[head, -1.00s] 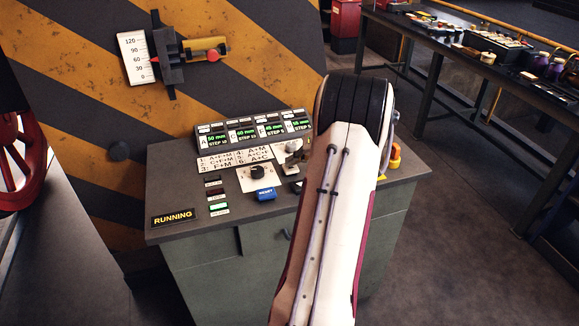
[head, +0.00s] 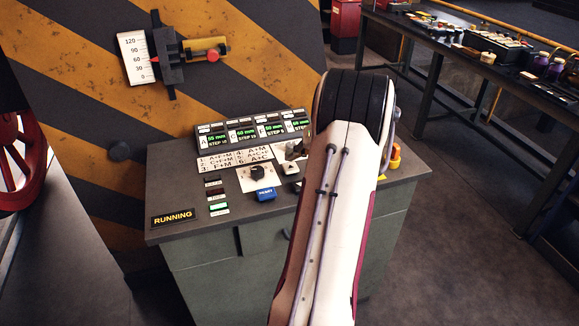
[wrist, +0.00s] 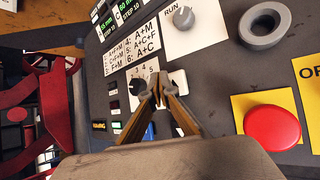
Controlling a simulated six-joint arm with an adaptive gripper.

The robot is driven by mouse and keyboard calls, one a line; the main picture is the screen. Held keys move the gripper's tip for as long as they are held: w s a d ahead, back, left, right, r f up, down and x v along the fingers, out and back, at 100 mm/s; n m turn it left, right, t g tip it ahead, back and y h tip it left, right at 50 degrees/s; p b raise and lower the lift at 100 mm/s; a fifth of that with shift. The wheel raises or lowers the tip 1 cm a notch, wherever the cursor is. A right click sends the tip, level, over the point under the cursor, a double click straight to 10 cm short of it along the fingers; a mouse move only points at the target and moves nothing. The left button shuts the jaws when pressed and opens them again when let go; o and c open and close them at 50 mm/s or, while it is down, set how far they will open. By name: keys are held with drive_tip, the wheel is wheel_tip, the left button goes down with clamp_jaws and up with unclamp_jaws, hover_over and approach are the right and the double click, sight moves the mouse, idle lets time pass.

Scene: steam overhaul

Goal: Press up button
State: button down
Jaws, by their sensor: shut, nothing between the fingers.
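The control panel (head: 165,190) is a dark desk with a sloped display row. A white button with a dark upward triangle (head: 290,168), which looks like the up button, sits right of the blue RESET button (head: 265,194).
A numbered selector knob (head: 257,173) stands left of the white button. A red emergency button (wrist: 272,128) on a yellow plate is to the right. The green-lit displays (head: 255,130) stand behind. A striped wall with a gauge (head: 165,55) backs the panel.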

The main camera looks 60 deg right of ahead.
sight(293, 167)
drive_tip(key=shift+r, duration=2.85)
